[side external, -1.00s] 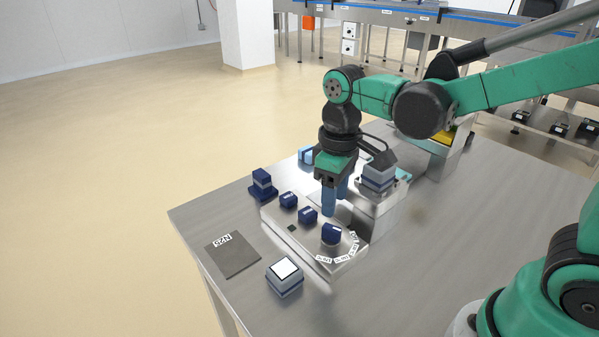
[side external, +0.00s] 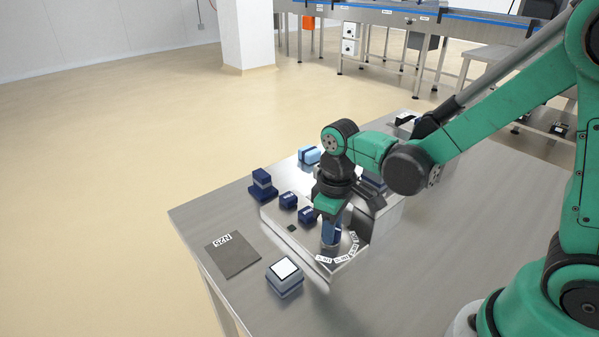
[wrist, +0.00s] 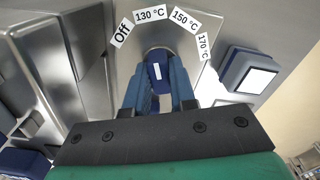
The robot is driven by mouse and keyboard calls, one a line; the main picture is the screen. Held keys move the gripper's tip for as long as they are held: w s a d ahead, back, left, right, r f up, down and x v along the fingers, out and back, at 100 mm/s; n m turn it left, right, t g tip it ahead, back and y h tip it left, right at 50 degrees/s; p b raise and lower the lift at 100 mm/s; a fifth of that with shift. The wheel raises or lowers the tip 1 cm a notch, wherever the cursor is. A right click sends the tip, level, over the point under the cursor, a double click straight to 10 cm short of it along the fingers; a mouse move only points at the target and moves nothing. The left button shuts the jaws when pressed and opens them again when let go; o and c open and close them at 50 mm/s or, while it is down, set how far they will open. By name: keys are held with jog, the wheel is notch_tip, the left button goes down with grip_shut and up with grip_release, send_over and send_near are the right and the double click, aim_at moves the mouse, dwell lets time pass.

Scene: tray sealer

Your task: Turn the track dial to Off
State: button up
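The track dial (wrist: 157,73) is a dark blue knob with a white mark, on the metal panel. Its arc of labels reads Off (wrist: 123,33), 130 °C, 150 °C and 170 °C. The mark points roughly up the wrist picture, towards the side of 130 °C and 150 °C; its exact setting is unclear. My gripper (wrist: 157,85) is down at the dial, with one blue finger on each side of the knob. Whether the fingers press on it cannot be seen. In the side view my gripper (side external: 331,234) hides most of the dial.
Two more dark blue knobs, one (side external: 288,200) and another (side external: 308,215), sit on the same panel. A white-topped block (side external: 285,277) and a grey plate (side external: 232,254) lie in front. A dark blue stacked block (side external: 262,184) stands at the left. The table's right side is clear.

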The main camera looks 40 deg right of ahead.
grip_shut()
jog(key=n, duration=0.4)
jog(key=shift+n, duration=0.6)
jog(key=n, duration=0.2)
jog(key=shift+n, duration=0.4)
jog(key=o, duration=0.5)
grip_release()
jog(key=shift+r, duration=3.5)
